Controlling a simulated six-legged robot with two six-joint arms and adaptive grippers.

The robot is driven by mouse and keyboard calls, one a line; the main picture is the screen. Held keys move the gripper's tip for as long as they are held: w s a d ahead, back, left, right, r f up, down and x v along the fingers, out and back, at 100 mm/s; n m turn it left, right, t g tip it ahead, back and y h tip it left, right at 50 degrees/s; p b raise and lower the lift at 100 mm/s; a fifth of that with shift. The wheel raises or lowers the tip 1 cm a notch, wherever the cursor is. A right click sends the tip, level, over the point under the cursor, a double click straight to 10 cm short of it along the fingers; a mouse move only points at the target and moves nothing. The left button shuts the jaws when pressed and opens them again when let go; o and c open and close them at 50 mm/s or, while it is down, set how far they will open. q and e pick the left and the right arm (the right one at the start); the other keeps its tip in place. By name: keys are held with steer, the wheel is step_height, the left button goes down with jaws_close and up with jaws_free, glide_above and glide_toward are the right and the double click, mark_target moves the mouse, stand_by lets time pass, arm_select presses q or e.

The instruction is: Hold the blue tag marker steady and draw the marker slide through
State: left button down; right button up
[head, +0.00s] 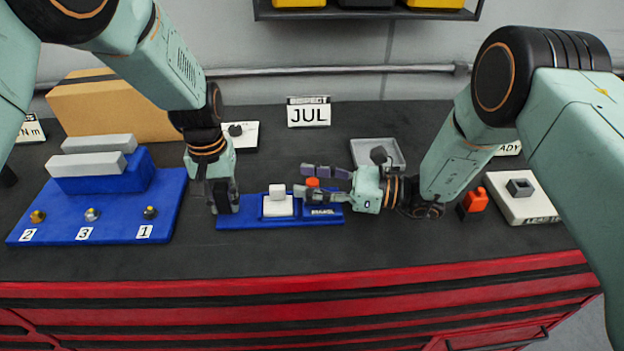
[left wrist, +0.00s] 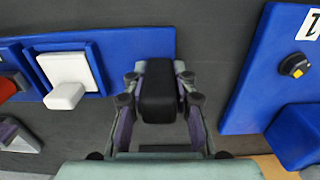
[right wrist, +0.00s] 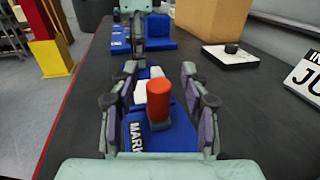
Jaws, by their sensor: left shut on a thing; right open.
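The blue tag marker (head: 235,222) lies flat on the dark bench top. It carries a white block with a small raised knob (head: 278,206) and an upright orange-red peg (head: 312,182). My left gripper (head: 222,208) points down at the marker's left end. In the left wrist view it is shut on a black block (left wrist: 158,92) there. My right gripper (head: 303,181) comes in low from the right, open, with its fingers on both sides of the peg. In the right wrist view the peg (right wrist: 158,100) stands between the spread fingers; I cannot tell whether they touch it.
A blue stand (head: 110,212) with numbered knobs and grey bars is at the left, before a cardboard box (head: 120,108). A grey tray (head: 385,152) sits behind my right gripper. An orange item (head: 475,200) and a white block (head: 525,205) are at the right. The front bench strip is clear.

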jaws_close()
stand_by(0.3)
stand_by(0.4)
